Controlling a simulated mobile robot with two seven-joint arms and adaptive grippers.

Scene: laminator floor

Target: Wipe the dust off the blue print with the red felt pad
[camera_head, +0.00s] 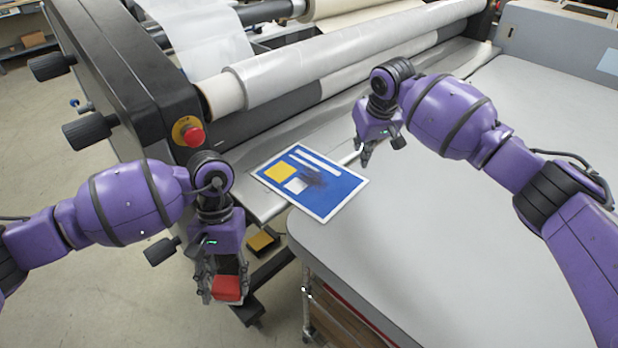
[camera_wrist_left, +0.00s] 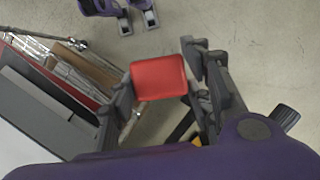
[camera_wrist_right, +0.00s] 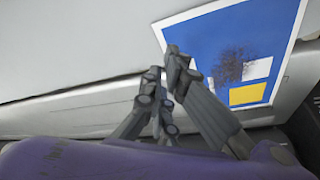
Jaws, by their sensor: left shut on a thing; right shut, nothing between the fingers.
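The blue print (camera_head: 328,190) has a white border, a yellow square and white shapes. It lies at the table's left corner, reaching toward the laminator. A dark dust smudge (camera_head: 314,178) is near its middle; the smudge also shows in the right wrist view (camera_wrist_right: 233,64). My left gripper (camera_head: 226,286) is shut on the red felt pad (camera_head: 227,289), held in the air left of the table and clear of the print. The pad fills the fingers in the left wrist view (camera_wrist_left: 158,76). My right gripper (camera_head: 366,155) is shut and empty, just beyond the print's right edge.
The laminator's rollers (camera_head: 340,58) run across the back. Its black side frame carries a red stop button (camera_head: 193,136) and knobs. The grey table (camera_head: 440,260) is bare to the right of the print. A shelf with boards (camera_head: 345,325) is under the table.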

